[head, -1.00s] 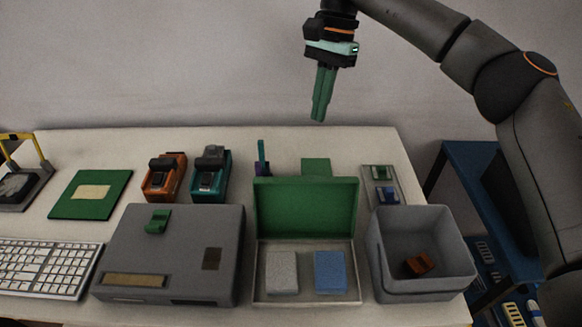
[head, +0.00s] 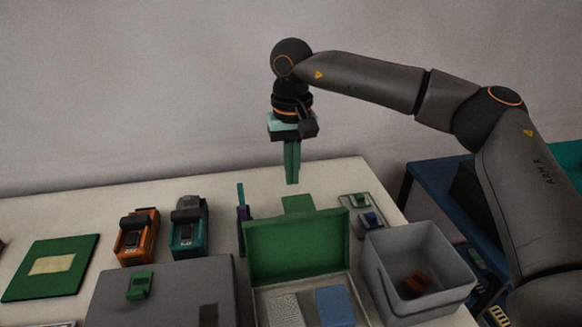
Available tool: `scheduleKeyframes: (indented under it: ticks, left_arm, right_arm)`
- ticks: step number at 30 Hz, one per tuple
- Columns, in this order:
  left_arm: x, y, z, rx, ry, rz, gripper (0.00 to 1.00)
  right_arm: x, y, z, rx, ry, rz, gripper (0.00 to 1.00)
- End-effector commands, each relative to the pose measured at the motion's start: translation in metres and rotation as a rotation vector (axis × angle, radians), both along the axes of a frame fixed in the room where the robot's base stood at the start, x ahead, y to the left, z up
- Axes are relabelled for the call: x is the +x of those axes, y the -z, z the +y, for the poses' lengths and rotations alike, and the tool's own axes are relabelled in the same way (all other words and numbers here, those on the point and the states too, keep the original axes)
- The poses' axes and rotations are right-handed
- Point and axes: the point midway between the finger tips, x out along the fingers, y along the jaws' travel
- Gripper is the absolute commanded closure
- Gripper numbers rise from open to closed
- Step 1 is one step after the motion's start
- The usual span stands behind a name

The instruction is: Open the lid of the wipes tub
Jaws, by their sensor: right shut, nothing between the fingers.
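What looks like the wipes tub is a shallow light-grey box (head: 363,298) with a green lid (head: 299,248). The lid stands up at the back edge, so the tub is open. A pale pad (head: 284,311) and a blue pad (head: 335,306) lie inside; the front is cut off by the picture's bottom edge. My right gripper (head: 292,182) points straight down above and behind the lid, apart from it. Its green fingers are together and empty. My left gripper is not in view.
A grey bin (head: 447,262) with an orange-brown thing inside stands right of the tub. A large grey case (head: 170,285) is on the left. Orange (head: 137,240) and teal (head: 188,232) devices, a green block (head: 297,204) and a small tray (head: 352,203) stand further back. The table's back strip is mostly clear.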

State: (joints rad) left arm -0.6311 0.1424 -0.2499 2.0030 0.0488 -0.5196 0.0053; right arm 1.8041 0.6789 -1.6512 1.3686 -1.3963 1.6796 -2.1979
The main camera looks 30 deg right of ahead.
Motion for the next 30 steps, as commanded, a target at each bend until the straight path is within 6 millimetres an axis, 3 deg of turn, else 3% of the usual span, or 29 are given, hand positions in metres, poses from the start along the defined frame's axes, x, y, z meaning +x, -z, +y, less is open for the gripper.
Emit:
scheduleKeyframes:
  ticks: [8,18,30]
  left_arm:
    - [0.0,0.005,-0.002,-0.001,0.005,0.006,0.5]
    - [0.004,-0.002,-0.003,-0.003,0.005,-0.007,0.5]
    - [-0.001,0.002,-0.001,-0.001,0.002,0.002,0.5]
  right_arm:
    - [-0.002,0.064,-0.001,-0.002,0.001,0.004,1.0]
    - [-0.033,0.048,0.008,-0.001,0.002,-0.002,1.0]
    - [-0.037,0.046,0.009,0.0,0.004,-0.001,1.0]
